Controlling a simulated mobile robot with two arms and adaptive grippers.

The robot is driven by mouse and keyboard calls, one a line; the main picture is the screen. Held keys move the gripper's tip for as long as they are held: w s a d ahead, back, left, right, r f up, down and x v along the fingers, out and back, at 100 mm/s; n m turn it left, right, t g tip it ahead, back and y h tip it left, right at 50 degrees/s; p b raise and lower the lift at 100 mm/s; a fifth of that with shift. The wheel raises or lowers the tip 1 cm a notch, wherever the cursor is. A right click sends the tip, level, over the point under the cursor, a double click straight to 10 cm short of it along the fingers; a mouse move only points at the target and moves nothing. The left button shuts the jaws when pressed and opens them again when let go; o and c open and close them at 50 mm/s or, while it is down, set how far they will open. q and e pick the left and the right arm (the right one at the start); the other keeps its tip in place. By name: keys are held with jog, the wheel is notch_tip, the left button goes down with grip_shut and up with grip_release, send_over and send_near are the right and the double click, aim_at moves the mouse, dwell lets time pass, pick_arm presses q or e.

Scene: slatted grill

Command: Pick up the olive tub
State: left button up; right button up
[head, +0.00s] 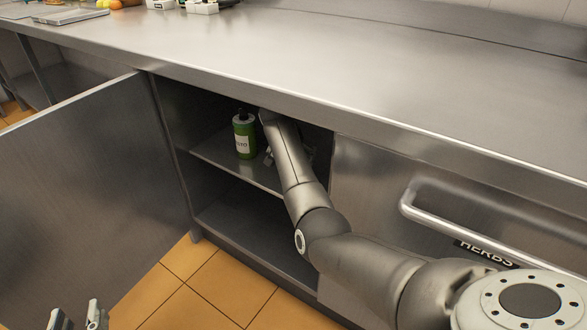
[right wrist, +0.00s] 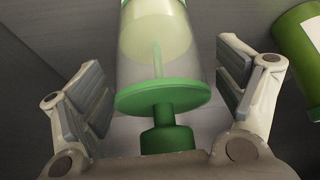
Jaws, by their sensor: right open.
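My right gripper (right wrist: 165,90) is open, with its two padded fingers on either side of a clear container with a green lid (right wrist: 160,95). Gaps show between both fingers and the container, which has pale contents and a green neck facing the palm. In the head view my right arm reaches into the open cabinet, and its gripper is mostly hidden behind the arm. Nothing I see can be surely named the olive tub. My left gripper (head: 78,316) shows at the lower left edge, fingers apart and empty, away from the cabinet.
A green bottle (head: 243,138) with a white label stands on the cabinet shelf (head: 212,152), left of my right arm. A green bottle (right wrist: 300,45) also shows at the wrist view's right edge. The open door (head: 85,190) is at left; the counter (head: 330,50) overhangs the shelf.

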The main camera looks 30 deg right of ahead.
pick_arm(q)
jog(key=shift+r, duration=0.45)
pick_arm(e)
jog(key=shift+f, duration=0.1)
jog(key=shift+w+d, duration=0.1)
jog(key=c, duration=1.5)
pick_arm(q)
jog(key=shift+f, duration=0.1)
pick_arm(e)
jog(key=shift+o, duration=0.2)
jog(key=shift+r+p, duration=0.45)
jog(key=shift+r, duration=0.5)
pick_arm(q)
jog(key=s+a+f+g+y+p, duration=0.1)
jog(key=s+a+f+g+p, duration=0.1)
jog(key=s+f+g, duration=0.4)
jog(key=s+a+f+g+y+p, duration=0.2)
jog(key=s+a+f+g, duration=0.2)
jog(key=s+f+g, duration=0.3)
jog(key=shift+s+a+f+n+y, duration=0.3)
jog(key=shift+s+f, duration=0.75)
jog(key=shift+s, duration=0.85)
pick_arm(e)
jog(key=s+a, duration=0.2)
jog(key=a, duration=0.6)
jog(key=s+a, duration=0.3)
jog(key=a, duration=0.6)
jog(key=shift+a, duration=0.15)
